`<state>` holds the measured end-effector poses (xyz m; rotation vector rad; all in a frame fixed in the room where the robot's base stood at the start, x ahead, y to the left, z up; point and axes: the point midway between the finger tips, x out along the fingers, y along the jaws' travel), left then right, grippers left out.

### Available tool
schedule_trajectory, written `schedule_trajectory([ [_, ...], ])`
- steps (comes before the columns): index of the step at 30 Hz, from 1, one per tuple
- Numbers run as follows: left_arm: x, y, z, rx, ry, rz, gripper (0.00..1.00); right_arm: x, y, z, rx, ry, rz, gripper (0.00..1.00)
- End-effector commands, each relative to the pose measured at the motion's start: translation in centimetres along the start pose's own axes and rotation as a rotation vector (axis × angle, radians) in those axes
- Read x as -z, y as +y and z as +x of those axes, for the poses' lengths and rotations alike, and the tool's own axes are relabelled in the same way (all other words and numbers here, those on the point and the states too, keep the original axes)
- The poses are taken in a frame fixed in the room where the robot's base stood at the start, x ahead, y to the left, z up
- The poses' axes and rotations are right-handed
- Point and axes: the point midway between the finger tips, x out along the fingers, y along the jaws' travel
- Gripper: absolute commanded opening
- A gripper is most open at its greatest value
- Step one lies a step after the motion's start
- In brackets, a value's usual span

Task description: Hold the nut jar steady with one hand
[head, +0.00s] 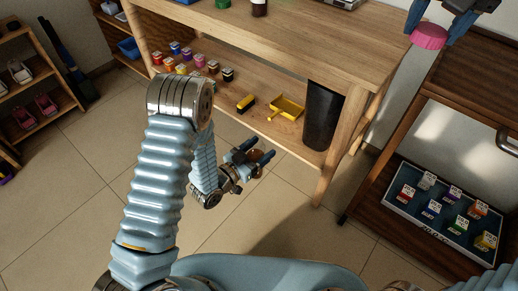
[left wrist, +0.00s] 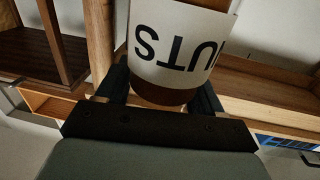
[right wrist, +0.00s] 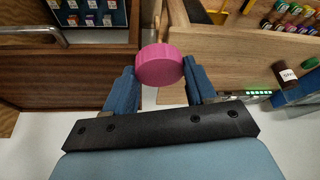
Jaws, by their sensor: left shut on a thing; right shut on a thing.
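The nut jar (left wrist: 178,40) has a white label with dark letters, upside down in the left wrist view, and brown contents at its lower end. My left gripper (left wrist: 160,88) is shut on it, a finger on each side. In the head view my left gripper (head: 254,157) is low in front of the wooden bench; little of the jar can be made out there. My right gripper (right wrist: 160,82) is shut on a pink round lid (right wrist: 160,66). The lid also shows in the head view (head: 428,37) at the top right, apart from the left gripper.
The wooden bench (head: 290,40) has a lower shelf with small colored jars (head: 198,60), a yellow dustpan (head: 286,106) and a black bin (head: 321,115). A dark cabinet at right holds a tray (head: 402,204) of labeled packs.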

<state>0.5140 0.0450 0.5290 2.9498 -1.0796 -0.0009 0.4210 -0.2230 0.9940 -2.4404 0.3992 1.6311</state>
Motion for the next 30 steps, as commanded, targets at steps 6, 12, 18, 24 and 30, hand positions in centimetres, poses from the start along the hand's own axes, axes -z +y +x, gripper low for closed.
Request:
schedule_trajectory([
  [6,0.1,0.0,0.0,0.0,0.002,0.0,0.12,-0.2,-6.0,4.9,0.138,-0.006,-0.341,0.28],
  [12,0.1,0.0,0.0,0.0,0.002,0.0,0.12,-1.5,-12.0,10.1,0.287,-0.005,-0.694,0.28],
  [18,0.1,0.0,0.0,0.0,0.002,0.0,0.12,-3.8,-17.6,15.5,0.432,-0.006,-1.039,0.28],
  [24,0.1,0.0,0.0,0.0,0.002,0.0,0.12,-7.1,-22.5,20.9,0.569,-0.006,-1.366,0.28],
  [30,0.1,0.0,0.0,0.0,0.002,0.0,0.12,-10.4,-26.2,25.4,0.677,-0.002,-1.628,0.28],
])
